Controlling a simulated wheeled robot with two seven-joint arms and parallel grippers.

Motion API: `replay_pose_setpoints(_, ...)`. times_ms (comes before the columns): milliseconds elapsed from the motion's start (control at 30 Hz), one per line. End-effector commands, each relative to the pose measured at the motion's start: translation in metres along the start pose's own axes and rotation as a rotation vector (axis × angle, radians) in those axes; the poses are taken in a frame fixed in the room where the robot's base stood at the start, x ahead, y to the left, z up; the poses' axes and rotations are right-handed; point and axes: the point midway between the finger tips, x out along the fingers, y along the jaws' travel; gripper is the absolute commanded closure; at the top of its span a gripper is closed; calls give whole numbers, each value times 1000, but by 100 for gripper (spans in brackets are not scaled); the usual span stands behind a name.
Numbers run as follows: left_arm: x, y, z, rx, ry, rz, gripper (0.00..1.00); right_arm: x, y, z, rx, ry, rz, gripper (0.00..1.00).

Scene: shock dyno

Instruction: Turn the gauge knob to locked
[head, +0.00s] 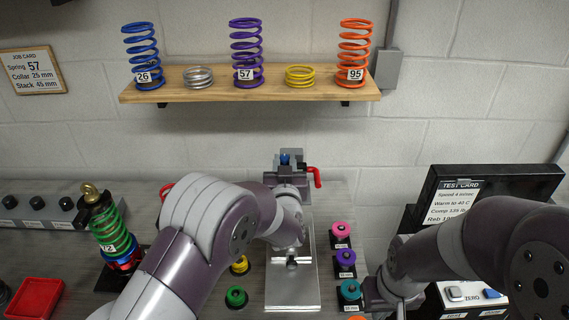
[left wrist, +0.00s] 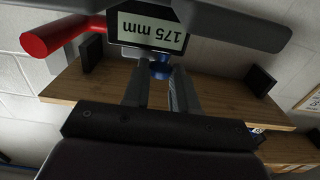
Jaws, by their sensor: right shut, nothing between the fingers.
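A small blue knob (left wrist: 160,68) shows in the left wrist view, just below a display reading 175 mm (left wrist: 148,30). In the head view the blue knob (head: 285,158) sits on the gauge at the top of the upright metal stand (head: 290,285). My left gripper (head: 287,178) is at the gauge, largely hidden by its own wrist. Its two fingers (left wrist: 158,85) reach up on either side of the knob, with the knob between their tips. I cannot tell whether they touch it. My right gripper (head: 388,300) is shut and empty at the lower right.
A red-ended handle (head: 315,176) juts out right beside the gauge. Pink (head: 341,230), purple (head: 345,258) and teal (head: 350,289) knobbed parts stand right of the stand. A wooden shelf (head: 215,90) with springs is above. A green-spring shock (head: 108,228) stands left.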

Motion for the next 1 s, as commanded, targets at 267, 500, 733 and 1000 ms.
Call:
replay_pose_setpoints(267,2,-7,9,-4,9,172,100,45,0,5,0,0,0,100)
replay_pose_setpoints(500,2,-10,2,-3,7,362,100,70,0,8,0,0,0,100)
replay_pose_setpoints(733,2,-10,-1,-1,1,395,100,70,0,8,0,0,0,100)
replay_pose_setpoints(1000,2,-10,-1,0,1,394,49,69,0,8,0,0,0,100)
